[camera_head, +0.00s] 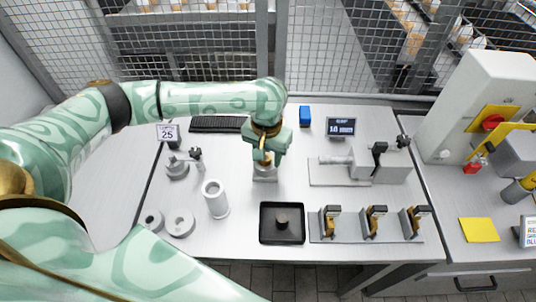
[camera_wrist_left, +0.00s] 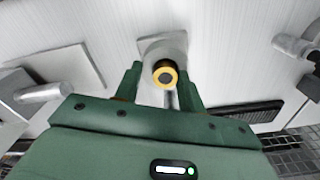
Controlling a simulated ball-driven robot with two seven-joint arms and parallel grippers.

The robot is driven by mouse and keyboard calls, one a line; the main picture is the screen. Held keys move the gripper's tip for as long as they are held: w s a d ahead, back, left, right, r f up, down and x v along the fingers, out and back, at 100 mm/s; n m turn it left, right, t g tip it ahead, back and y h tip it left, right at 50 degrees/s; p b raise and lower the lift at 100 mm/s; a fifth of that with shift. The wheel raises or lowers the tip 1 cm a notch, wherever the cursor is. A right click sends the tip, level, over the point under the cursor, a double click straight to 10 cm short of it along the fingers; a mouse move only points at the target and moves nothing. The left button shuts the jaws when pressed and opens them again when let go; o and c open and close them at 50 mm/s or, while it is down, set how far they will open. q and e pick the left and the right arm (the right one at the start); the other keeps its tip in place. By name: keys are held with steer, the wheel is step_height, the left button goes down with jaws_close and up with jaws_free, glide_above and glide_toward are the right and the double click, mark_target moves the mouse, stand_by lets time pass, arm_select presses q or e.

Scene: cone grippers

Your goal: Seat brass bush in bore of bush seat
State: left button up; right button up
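The bush seat (camera_head: 265,174) is a small grey block on the table, below my left gripper (camera_head: 264,156). In the left wrist view its pale square top (camera_wrist_left: 150,46) lies behind the fingers. The brass bush (camera_wrist_left: 165,73) shows there as a yellow ring with a dark centre, between my left fingers (camera_wrist_left: 160,80). A gap shows on its left side, and it lies close to the right finger. The fingers look open around it. A bit of brass also shows under the gripper in the head view. I cannot tell how deep the bush sits in the bore. My right gripper is out of view.
A black tray (camera_head: 265,236) with a dark round piece stands in front, beside a rack (camera_head: 350,238) of brass-coloured pieces. A white tube (camera_head: 215,197) and grey rings (camera_head: 179,222) stand to the left. A grey fixture (camera_head: 392,168) is at right, a keyboard (camera_head: 217,124) behind.

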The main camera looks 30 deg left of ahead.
arm_select(q)
steer(key=shift+s+a+f, duration=0.35)
steer(key=shift+f, duration=0.3)
steer(key=shift+w+r+b, duration=0.1)
steer(key=shift+w+b, duration=0.05)
steer(key=shift+b, duration=0.3)
step_height(320, 180, up, 13)
steer(key=p, duration=0.6)
steer(key=shift+w+r, duration=0.15)
steer(key=shift+r, duration=0.05)
